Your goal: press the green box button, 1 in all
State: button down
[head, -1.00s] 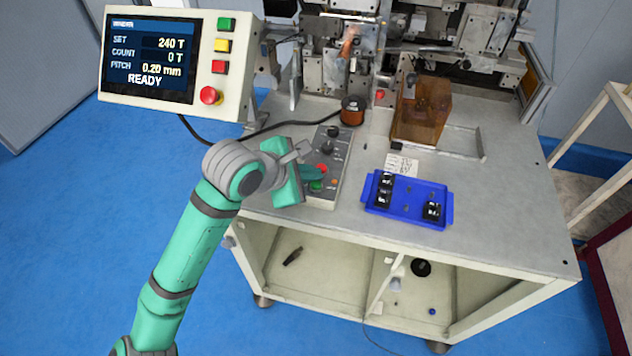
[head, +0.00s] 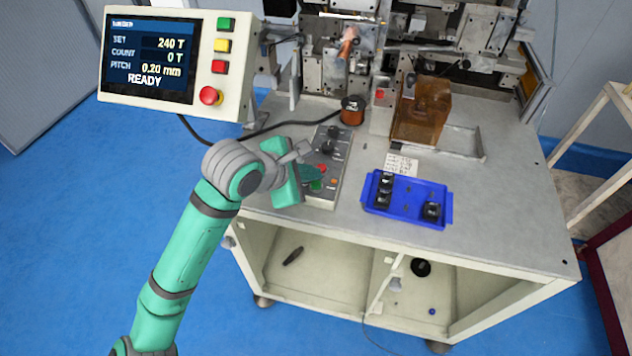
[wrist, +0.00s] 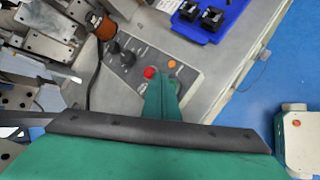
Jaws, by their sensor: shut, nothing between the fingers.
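The grey control box (head: 329,148) lies on the bench top and carries black knobs, a red button (head: 322,168), a small orange button (head: 334,181) and the green box button (head: 316,186). My gripper (head: 312,173) is shut and empty, its fingertips over the box close to the green button, between it and the red one in the head view. I cannot tell whether they touch. In the wrist view the shut fingers (wrist: 161,88) point at the box beside the red button (wrist: 150,72); the green button is hidden there.
A display panel (head: 150,62) at the left reads READY, count 0 T, and has its own green button (head: 226,24). A blue tray (head: 408,214) with black parts lies right of the box. A copper spool (head: 352,110) stands behind it. The bench's front right is clear.

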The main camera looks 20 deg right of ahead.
jog(key=shift+f, duration=0.15)
dwell(0.5)
jog(key=shift+f, duration=0.25)
